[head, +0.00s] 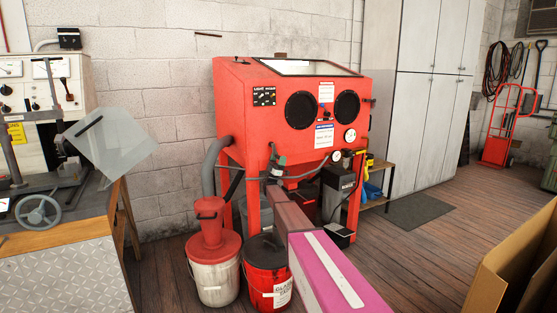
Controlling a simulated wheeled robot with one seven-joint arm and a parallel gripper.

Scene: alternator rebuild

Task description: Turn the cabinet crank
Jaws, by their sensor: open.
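The cabinet (260,110) is a red blasting cabinet on red legs against the white block wall. It has a slanted window on top (305,68), two round black glove ports and a dark switch panel on its front. A small dark fitting (373,100) sticks out at its right edge; I cannot tell whether it is the crank. No crank shows clearly.
A red-lidded bucket (214,280) and a red bucket (266,272) stand before the cabinet. A workbench with a handwheel (38,212) is at left. White lockers (425,100) stand at right, and an open cardboard box (520,260) is at lower right.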

